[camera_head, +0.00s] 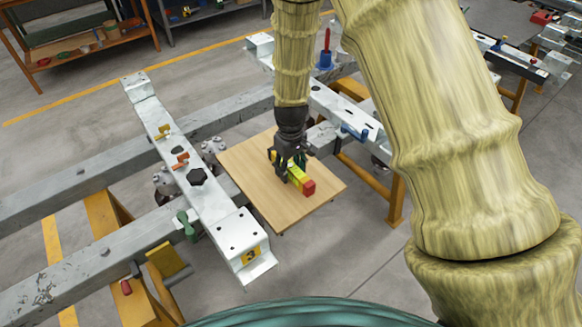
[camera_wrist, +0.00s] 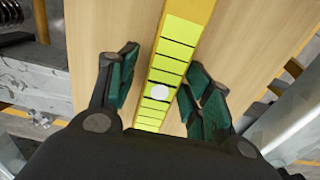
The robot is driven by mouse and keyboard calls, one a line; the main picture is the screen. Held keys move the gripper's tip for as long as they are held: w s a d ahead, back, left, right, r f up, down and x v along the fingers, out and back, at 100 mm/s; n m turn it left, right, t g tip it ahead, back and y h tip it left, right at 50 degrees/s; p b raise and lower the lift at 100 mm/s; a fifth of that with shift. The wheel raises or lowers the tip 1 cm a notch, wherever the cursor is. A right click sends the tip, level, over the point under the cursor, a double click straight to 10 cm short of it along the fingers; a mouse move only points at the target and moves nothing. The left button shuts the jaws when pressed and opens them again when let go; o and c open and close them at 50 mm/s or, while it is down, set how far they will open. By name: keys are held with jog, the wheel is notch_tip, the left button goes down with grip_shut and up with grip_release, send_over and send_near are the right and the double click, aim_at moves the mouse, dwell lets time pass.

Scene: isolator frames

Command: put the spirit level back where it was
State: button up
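The spirit level (camera_head: 297,175) is a yellow bar with a red end in the head view. It appears to lie on a wooden board (camera_head: 315,205). In the wrist view the level (camera_wrist: 172,50) shows as a yellow strip with black lines and a white round spot, running between my fingers. My gripper (camera_head: 289,163) points down over the level. In the wrist view my gripper (camera_wrist: 165,92) is open, with one finger on each side of the level and narrow gaps to it. Part of the level is hidden by my gripper in the head view.
Another crossbeam (camera_head: 340,107) with a blue part stands behind right. A shelf (camera_head: 75,45) is at the back left.

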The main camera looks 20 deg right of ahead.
aim_at(291, 165)
notch_tip(291, 165, up, 12)
jog(key=b, duration=0.1)
jog(key=shift+r, duration=0.15)
dwell(0.6)
jog(key=shift+d, duration=0.1)
dwell(0.4)
